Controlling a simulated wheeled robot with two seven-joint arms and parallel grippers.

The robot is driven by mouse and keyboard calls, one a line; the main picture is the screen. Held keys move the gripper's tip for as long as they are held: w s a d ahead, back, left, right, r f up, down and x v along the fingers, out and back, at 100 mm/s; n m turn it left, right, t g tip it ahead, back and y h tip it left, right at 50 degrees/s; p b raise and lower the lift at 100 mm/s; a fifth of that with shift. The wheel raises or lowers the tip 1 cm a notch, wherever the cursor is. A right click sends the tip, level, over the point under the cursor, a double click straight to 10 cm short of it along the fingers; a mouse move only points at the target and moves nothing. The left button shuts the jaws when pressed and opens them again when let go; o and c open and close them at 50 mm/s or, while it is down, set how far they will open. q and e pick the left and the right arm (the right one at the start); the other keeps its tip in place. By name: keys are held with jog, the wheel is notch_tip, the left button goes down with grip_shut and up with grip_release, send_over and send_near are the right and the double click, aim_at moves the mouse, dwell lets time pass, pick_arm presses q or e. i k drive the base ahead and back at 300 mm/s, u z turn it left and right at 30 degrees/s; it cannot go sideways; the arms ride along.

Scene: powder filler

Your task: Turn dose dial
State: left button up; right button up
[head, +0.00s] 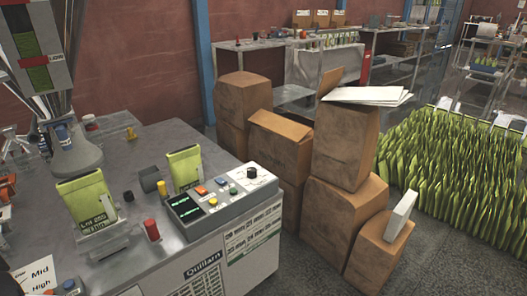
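A control box (222,205) sits on the right front corner of the grey machine table. A round black knob (252,173) stands at its back right; I cannot tell for sure that it is the dose dial. The box also has red, blue, green and yellow buttons and a dark display (185,209) with green text. A card reading "Mid" and "High" (41,275) is at the lower left, with a small blue-topped part (70,286) beside it. Neither of my grippers is clearly in view.
The grey table (150,145) holds two green pouches (88,205) (184,167), a red-topped post (151,229) and a filler nozzle (74,150). Cardboard boxes (345,150) stack right of the table. Many green pouches (450,165) stand farther right. Some floor is clear at front right.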

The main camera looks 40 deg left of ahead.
aim_at(251, 172)
jog(key=u, duration=0.8)
jog(key=i, duration=1.15)
jog(key=u, duration=1.4)
jog(key=i, duration=0.25)
jog(key=u, duration=0.25)
